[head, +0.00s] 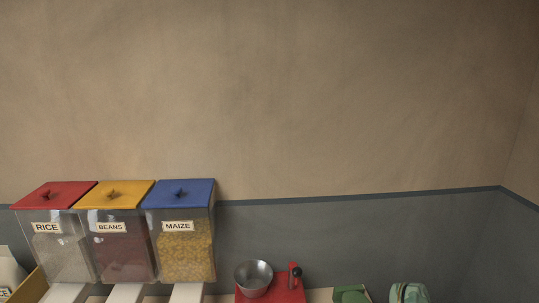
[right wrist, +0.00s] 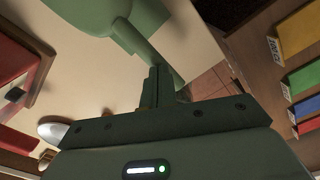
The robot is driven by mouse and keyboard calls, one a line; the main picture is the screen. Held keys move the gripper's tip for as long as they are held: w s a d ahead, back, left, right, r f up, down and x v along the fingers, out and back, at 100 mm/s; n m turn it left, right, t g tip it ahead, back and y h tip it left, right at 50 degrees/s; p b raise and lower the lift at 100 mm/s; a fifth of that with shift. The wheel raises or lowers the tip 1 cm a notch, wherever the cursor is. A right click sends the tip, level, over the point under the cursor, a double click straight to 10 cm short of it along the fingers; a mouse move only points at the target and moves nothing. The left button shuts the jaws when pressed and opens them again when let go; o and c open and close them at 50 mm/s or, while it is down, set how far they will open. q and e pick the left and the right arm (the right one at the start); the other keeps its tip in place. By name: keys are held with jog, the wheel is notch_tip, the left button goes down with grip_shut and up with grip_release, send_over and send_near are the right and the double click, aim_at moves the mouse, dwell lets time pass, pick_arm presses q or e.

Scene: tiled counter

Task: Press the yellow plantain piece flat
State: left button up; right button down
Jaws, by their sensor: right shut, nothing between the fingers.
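No yellow plantain piece can be made out in either view. A red device (head: 270,289) with a red upright and a black knob stands at the bottom edge of the head view, partly cut off. A red thing with a dark knob (right wrist: 18,75) also shows at the left of the right wrist view. My right gripper (right wrist: 157,80) is shut with nothing between its fingers, in the middle of the right wrist view. It is apart from the red thing. My left gripper is not in view.
Clear bins of rice (head: 63,255), beans (head: 125,255) and maize (head: 186,255) stand at the left against the wall. Green things (head: 350,294) (head: 408,293) are cut off at lower right. Coloured labelled panels (right wrist: 299,32) line the wrist view's right.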

dwell(0.5)
notch_tip(320, 180, up, 9)
jog(key=p, duration=0.8)
